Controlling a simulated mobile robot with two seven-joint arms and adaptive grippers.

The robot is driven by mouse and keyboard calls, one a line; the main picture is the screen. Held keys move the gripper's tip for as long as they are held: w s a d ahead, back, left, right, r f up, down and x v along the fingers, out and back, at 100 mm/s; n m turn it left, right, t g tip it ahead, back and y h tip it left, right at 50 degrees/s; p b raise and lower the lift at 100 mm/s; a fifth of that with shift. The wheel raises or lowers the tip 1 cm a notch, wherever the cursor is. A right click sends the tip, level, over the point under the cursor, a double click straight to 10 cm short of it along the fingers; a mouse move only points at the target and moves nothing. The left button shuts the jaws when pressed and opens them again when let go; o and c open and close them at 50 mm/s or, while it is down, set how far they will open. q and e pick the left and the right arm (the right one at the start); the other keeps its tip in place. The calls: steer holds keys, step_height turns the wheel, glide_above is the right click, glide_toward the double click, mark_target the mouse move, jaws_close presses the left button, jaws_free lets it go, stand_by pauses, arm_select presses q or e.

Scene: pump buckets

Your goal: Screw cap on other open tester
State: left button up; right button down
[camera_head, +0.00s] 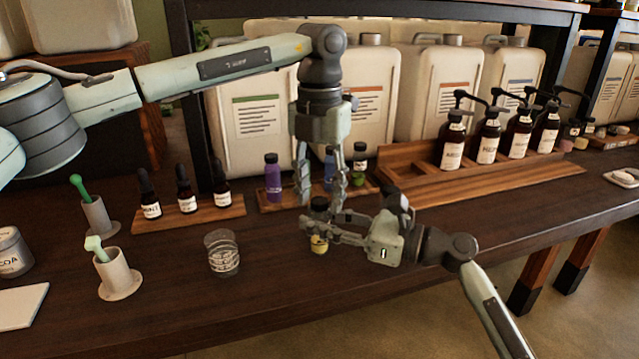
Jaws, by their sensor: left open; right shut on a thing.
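My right gripper (318,228) comes in from the lower right. It is shut on a small yellow tester bottle (319,244), held upright in front of the wooden rack. A dark cap (319,204) shows at the top of this bottle; I cannot tell whether it is screwed on. My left gripper (322,193) points down from above, open, with its fingers on either side just above the cap. Behind, a purple tester (273,181) with a dark cap, a blue tester (329,172) and a green tester (359,168) stand on the rack (273,207). The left fingers partly hide the blue one.
A glass (222,255) stands left of the grippers. Several dropper bottles (184,190) stand on a wooden strip behind it. Dark pump bottles (453,142) stand on a wooden stand at right. Large jugs (250,120) line the back. The table front is clear.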

arm_select(q)
steer(key=shift+c, duration=0.5)
jaws_close()
steer(key=m, duration=0.8)
steer(key=shift+o, duration=0.7)
jaws_free()
steer(key=shift+r, duration=2.3)
steer(key=shift+c, duration=0.2)
